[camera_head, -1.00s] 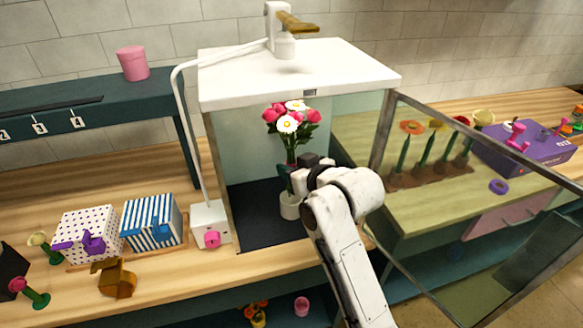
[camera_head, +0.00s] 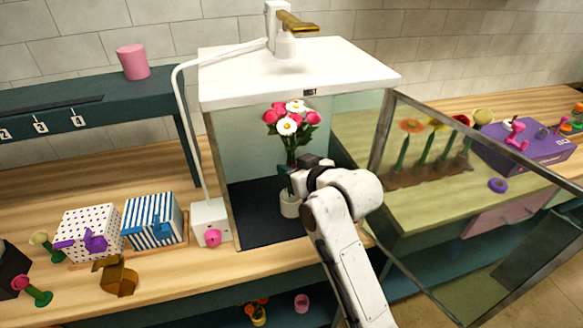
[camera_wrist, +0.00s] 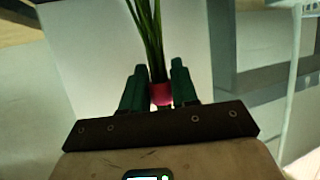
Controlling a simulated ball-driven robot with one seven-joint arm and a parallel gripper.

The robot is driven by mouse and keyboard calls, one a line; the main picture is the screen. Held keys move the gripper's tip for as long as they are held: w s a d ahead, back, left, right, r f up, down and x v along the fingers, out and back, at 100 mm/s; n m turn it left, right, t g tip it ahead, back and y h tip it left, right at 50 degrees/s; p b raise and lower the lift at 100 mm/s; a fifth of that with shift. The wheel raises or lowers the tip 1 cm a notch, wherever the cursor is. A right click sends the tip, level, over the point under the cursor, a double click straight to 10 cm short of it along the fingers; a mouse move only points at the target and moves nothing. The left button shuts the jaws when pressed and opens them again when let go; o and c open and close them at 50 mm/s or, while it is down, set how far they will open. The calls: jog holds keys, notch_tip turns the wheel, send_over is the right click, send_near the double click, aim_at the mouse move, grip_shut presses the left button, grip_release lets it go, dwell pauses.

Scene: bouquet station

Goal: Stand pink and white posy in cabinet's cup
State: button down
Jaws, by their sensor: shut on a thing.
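The pink and white posy (camera_head: 291,119) stands upright inside the open glass cabinet (camera_head: 300,73), its blooms on top and green stems below. My gripper (camera_head: 287,178) reaches in through the open front and is shut on the posy. In the wrist view, my gripper (camera_wrist: 160,92) has its dark green fingers on either side of the lower stems (camera_wrist: 149,40), at a pink band (camera_wrist: 161,94). The white cup (camera_head: 290,206) stands on the cabinet's dark floor, directly below the stems. Whether the stem ends are inside the cup is hidden by my gripper.
The glass door (camera_head: 470,190) hangs open to the right, close to my arm. A striped box (camera_head: 153,221) and a dotted box (camera_head: 88,232) stand left of the cabinet. A white post with a pink knob (camera_head: 212,238) stands by its left front corner.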

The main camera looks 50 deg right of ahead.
jog(key=shift+f+b, duration=1.1)
jog(key=shift+f, duration=1.6)
dwell(1.5)
jog(key=shift+c, duration=1.1)
grip_release()
jog(key=shift+s+a+r+p, duration=0.15)
jog(key=shift+s+r+p, duration=0.1)
jog(key=shift+s+p, duration=0.2)
jog(key=p+v, duration=0.4)
jog(key=v, duration=0.4)
dwell(0.4)
dwell(0.6)
